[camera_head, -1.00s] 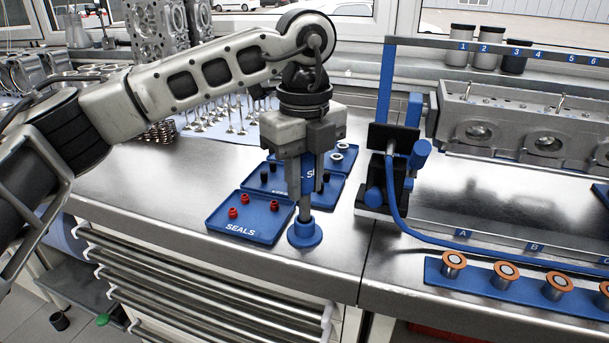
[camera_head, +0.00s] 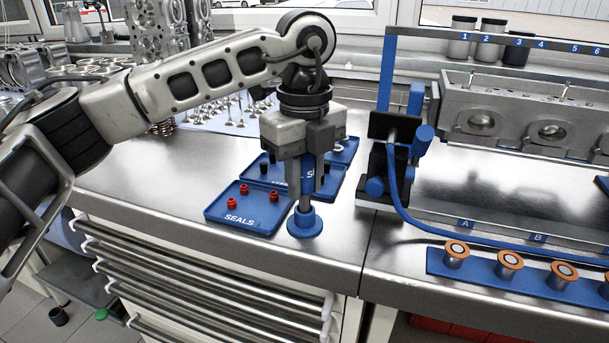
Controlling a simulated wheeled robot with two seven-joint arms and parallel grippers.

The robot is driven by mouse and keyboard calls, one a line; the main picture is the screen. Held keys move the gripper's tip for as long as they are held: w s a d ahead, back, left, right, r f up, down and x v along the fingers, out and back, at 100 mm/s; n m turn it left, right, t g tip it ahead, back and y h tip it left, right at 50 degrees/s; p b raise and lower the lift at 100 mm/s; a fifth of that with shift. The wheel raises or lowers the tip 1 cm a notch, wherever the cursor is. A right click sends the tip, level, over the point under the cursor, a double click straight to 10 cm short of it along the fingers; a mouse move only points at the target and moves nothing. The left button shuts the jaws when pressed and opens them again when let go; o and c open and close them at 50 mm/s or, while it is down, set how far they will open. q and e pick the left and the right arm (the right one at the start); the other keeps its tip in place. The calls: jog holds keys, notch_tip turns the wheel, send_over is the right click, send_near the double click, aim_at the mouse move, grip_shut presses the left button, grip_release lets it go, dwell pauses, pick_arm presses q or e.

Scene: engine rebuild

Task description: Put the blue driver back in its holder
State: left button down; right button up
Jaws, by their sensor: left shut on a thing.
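The blue driver (camera_head: 307,172) stands upright in my left gripper (camera_head: 306,186), which is shut on it and points straight down. The driver's lower end is at the round blue holder (camera_head: 305,225) on the bench near its front edge. A short grey piece shows between the driver's blue part and the holder. The fingers and the holder's collar hide how deep the driver's end sits. My right gripper is out of view.
Blue seal trays (camera_head: 238,222) lie just left of and behind the holder. A blue and black fixture (camera_head: 387,175) stands to the right, with a blue hose. A blue strip (camera_head: 480,271) carries several copper-topped parts. Bare bench lies between holder and fixture.

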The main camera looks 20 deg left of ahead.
pick_arm(q)
jog(key=shift+f, duration=0.45)
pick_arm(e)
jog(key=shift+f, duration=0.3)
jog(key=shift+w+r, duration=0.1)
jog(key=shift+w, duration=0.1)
pick_arm(q)
jog(key=c, duration=1.1)
grip_release()
jog(key=shift+r, duration=0.9)
notch_tip(320, 180, up, 13)
jog(key=shift+p, duration=0.75)
jog(key=shift+r, duration=0.6)
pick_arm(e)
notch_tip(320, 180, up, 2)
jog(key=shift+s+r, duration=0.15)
